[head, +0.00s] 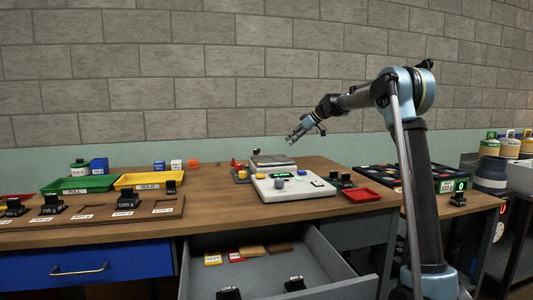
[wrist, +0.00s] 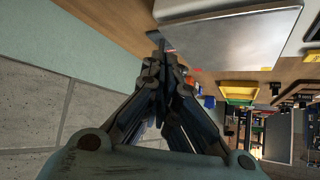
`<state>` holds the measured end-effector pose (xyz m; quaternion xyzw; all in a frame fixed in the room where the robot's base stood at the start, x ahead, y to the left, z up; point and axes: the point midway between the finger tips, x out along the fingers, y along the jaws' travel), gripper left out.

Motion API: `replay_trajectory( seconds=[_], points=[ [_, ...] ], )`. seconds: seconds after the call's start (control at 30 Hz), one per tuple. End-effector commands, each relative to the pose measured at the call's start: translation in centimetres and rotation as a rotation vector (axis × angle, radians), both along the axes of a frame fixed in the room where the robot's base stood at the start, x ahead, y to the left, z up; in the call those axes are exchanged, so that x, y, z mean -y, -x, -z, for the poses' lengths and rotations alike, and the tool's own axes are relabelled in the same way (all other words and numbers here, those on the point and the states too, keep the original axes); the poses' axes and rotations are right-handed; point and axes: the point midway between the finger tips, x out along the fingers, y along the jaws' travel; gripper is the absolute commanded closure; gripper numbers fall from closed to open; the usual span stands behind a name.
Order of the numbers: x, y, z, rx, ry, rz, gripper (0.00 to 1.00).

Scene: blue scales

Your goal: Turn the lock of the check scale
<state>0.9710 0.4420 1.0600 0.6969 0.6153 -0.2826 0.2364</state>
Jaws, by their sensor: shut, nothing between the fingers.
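The check scale (head: 310,188) stands on the wooden table, a white body with a small lit green display, a grey round knob (head: 279,184), and yellow and blue buttons. Its flat metal pan (head: 272,160) is at the back, and the pan also fills the upper right of the wrist view (wrist: 235,45). I cannot tell which part is the lock. A small grey unit with a red knob (head: 238,164) is just left of the scale. My gripper (head: 291,140) is shut and empty, in the air above and behind the pan, apart from the scale.
A green tray (head: 80,185) and a yellow tray (head: 148,180) are to the left, with a board of black weights (head: 90,212) in front. A red tray (head: 362,195) and black weights are right of the scale. An open grey drawer (head: 320,250) juts out below.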

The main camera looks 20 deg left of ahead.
Motion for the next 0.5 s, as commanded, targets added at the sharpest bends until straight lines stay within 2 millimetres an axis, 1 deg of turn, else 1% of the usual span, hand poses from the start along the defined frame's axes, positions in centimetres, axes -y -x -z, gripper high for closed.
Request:
replay_trajectory(
  seconds=[0.03,0.1,0.27,0.37,0.5],
  points=[
    [-0.8,-0.4,0.1,0.006,-0.007,-0.012,1.0],
    [-1.7,-0.7,0.2,0.014,-0.015,-0.027,1.0],
    [-3.1,-0.7,0.6,0.02,-0.02,-0.042,1.0],
    [-4.2,-0.7,1.3,0.021,-0.02,-0.045,1.0],
    [-6.2,-0.6,2.8,0.02,-0.02,-0.047,1.0]
  ],
)
